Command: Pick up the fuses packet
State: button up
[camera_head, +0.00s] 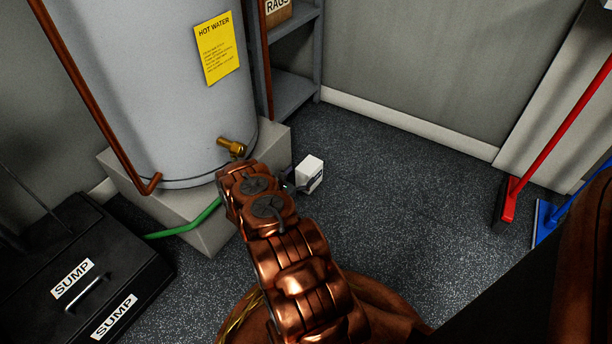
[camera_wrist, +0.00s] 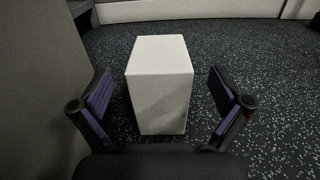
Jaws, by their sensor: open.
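A small plain white box, which appears to be the fuses packet (camera_head: 310,173), is upright on the dark speckled floor beside the water heater's base. No label can be read on it. In the wrist view the white box (camera_wrist: 159,84) stands between the two open fingers of my gripper (camera_wrist: 166,108), with a gap on each side. In the head view my gripper (camera_head: 291,184) is close to the box's left side and partly hidden by my copper-coloured arm.
The water heater (camera_head: 170,90) stands on a grey block (camera_head: 205,230) left of the box, with a green hose (camera_head: 187,222) in front. A shelf (camera_head: 292,95) is behind. A black sump case (camera_head: 80,270) lies left. Red and blue brooms lean right. Floor right of the box is clear.

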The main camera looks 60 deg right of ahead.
aim_at(309, 165)
jog(key=shift+s+d+f+b, duration=0.15)
jog(key=shift+d+b, duration=0.3)
jog(key=shift+d, duration=0.3)
jog(key=shift+d+r+b, duration=0.15)
jog(key=shift+d+b, duration=0.55)
jog(key=shift+d, duration=0.4)
jog(key=shift+d+r+b, duration=0.1)
jog(key=shift+d+b, duration=0.55)
jog(key=shift+d, duration=0.45)
jog(key=c, duration=1.7)
